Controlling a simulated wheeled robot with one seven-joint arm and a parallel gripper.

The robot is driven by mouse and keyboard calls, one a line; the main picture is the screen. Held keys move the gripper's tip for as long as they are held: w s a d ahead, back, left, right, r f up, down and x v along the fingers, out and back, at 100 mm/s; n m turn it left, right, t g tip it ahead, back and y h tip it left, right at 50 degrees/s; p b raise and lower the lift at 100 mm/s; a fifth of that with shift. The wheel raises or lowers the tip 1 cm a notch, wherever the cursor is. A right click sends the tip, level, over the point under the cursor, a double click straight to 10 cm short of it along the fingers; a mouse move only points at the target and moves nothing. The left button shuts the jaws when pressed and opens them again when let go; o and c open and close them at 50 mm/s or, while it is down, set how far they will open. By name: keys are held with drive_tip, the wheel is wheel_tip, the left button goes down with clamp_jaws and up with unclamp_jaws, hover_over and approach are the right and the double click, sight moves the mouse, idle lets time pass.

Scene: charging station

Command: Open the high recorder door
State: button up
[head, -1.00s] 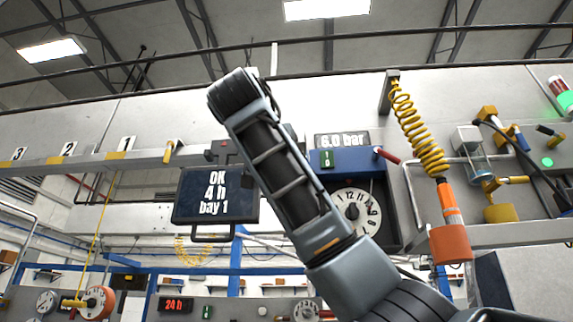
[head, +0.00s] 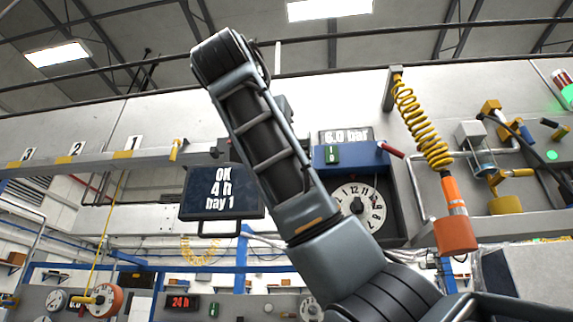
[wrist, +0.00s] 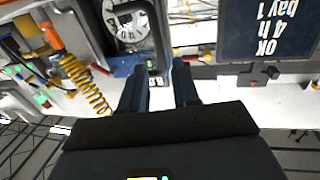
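The recorder is a dark case with a blue top (head: 345,156) and a white round dial (head: 358,207), high on the wall panel in the head view. A red-ended handle (head: 390,150) sticks out at its upper right. My arm covers its left side. In the wrist view the scene is upside down, with the dial (wrist: 128,28) at top centre and the blue part just below it. My gripper (wrist: 160,85) points toward the recorder's blue edge, fingers apart with nothing held between them. In the head view the gripper is hidden behind my arm.
A dark sign reading "OK 4 h bay 1" (head: 222,192) hangs left of the recorder. A yellow coiled hose (head: 420,122) with an orange end (head: 455,232) hangs to its right. A "6.0 bar" display (head: 345,136) sits above it. Pipes and valves fill the far right.

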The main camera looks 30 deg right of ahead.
drive_tip(key=shift+b+v, duration=0.4)
drive_tip(key=shift+v, duration=0.65)
